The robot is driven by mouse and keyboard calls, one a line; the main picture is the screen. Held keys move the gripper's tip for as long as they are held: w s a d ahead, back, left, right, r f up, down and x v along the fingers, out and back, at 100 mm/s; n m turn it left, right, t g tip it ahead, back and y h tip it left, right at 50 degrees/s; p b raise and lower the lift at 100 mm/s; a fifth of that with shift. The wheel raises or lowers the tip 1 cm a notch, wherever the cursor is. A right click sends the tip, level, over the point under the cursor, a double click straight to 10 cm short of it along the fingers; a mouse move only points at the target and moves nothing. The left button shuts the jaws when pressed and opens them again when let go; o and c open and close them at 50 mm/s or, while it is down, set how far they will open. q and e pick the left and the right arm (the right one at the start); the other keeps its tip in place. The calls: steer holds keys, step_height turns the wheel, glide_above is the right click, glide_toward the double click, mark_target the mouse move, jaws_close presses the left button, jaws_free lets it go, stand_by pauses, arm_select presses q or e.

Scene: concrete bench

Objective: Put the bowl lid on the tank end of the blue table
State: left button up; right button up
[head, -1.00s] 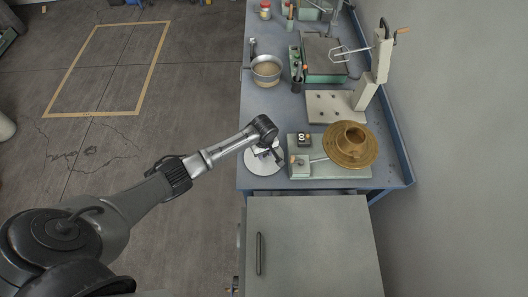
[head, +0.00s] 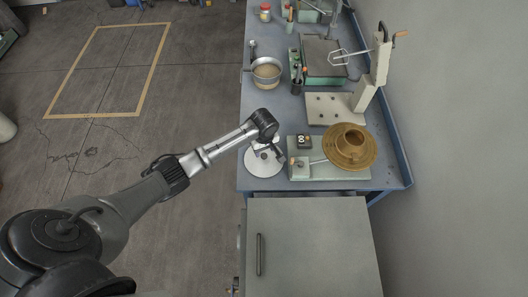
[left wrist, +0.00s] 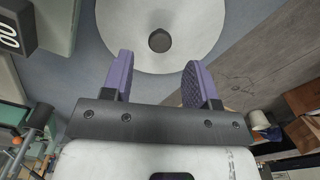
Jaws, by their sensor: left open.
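The bowl lid (head: 262,168) is a round pale disc with a dark knob at its centre. It lies flat at the near left corner of the blue table (head: 268,211). In the left wrist view the lid (left wrist: 190,50) fills the top middle, with its knob (left wrist: 159,40) beyond the fingertips. My left gripper (head: 275,151) is above the lid. Its purple fingers (left wrist: 157,72) are open and apart, with nothing between them. The gripper hides part of the lid in the head view. My right gripper is not in view.
A green scale-like base (head: 330,172) with a brown round dish (head: 350,147) stands right of the lid. Farther back are a pan (head: 267,70), a cream stand (head: 330,108) and a green tray unit (head: 325,60). A grey cabinet (head: 312,240) stands in front.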

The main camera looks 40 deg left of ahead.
mark_target(264, 155)
arm_select(q)
step_height(264, 155, up, 8)
steer(key=f, duration=0.1)
steer(key=s+d+f+m+t, duration=0.1)
steer(key=s+d+f+m, duration=0.1)
steer(key=s+d+m, duration=0.4)
steer(key=s+d+f+m, duration=0.2)
steer(key=s+d, duration=0.1)
steer(key=s, duration=0.5)
steer(key=s+r+m+t, duration=0.1)
steer(key=s+r+m, duration=0.1)
steer(key=s, duration=0.6)
steer(key=s+d+r+m+t, duration=0.1)
steer(key=s+r+m, duration=0.2)
steer(key=s, duration=0.5)
steer(key=shift+r+m+t+p, duration=0.35)
steer(key=shift+m+p, duration=0.1)
steer(key=shift+m, duration=0.45)
